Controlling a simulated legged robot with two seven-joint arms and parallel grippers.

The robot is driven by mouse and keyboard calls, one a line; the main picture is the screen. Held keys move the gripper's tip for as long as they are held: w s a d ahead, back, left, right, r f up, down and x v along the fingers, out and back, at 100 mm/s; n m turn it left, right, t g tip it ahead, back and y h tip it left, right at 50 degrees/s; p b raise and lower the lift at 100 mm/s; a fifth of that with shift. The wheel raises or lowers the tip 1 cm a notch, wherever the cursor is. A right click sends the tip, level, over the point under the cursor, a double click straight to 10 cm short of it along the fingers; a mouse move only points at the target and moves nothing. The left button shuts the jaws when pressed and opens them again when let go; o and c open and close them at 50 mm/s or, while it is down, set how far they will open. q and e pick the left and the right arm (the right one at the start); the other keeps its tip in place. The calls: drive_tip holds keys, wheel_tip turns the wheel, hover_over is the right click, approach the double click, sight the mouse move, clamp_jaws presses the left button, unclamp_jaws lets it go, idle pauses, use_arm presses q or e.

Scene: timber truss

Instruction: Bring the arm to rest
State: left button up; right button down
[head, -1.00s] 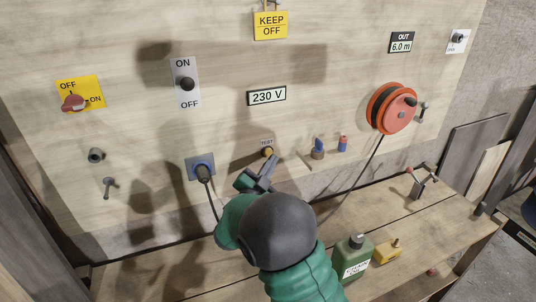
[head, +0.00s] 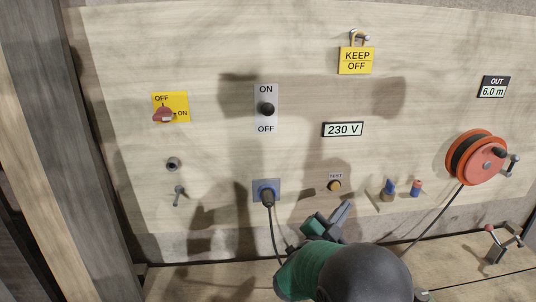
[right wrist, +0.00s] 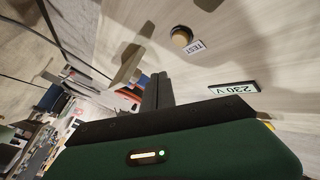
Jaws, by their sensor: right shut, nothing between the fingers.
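My right gripper (head: 338,217) is in the lower middle of the head view, in front of the board and a little below the yellow TEST button (head: 335,186). Its fingers are closed together with nothing between them, as the right wrist view also shows (right wrist: 157,90). The TEST button shows in the right wrist view (right wrist: 181,38), with a gap between it and the fingers. My green and dark grey right arm comes up from the bottom edge. My left gripper is not in view.
A wooden bench (head: 190,283) runs below.

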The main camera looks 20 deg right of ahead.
drive_tip(key=w+a+f+n+t+y, duration=0.3)
drive_tip(key=w+a+f+n+y, duration=0.2)
drive_tip(key=a+f+n+y, duration=0.25)
drive_tip(key=s+a+f+n+g+y, duration=0.2)
drive_tip(key=s+a+f+n+y, duration=0.2)
drive_tip(key=a+f+n+y, duration=0.5)
drive_tip(key=s+a+f+n+g, duration=0.1)
drive_tip(key=s+a+g, duration=0.1)
drive_tip(key=s, duration=0.3)
drive_tip(key=s+a+f+n+g, duration=0.1)
drive_tip(key=s+a+f+g, duration=0.1)
drive_tip(key=s, duration=0.4)
drive_tip(key=s+a+f+n+g+y, duration=0.1)
drive_tip(key=s+a+f+g, duration=0.1)
drive_tip(key=s, duration=0.4)
drive_tip(key=shift+s+a+f+n+g, duration=0.1)
drive_tip(key=shift+a+f+n+g, duration=0.2)
drive_tip(key=shift+g, duration=0.3)
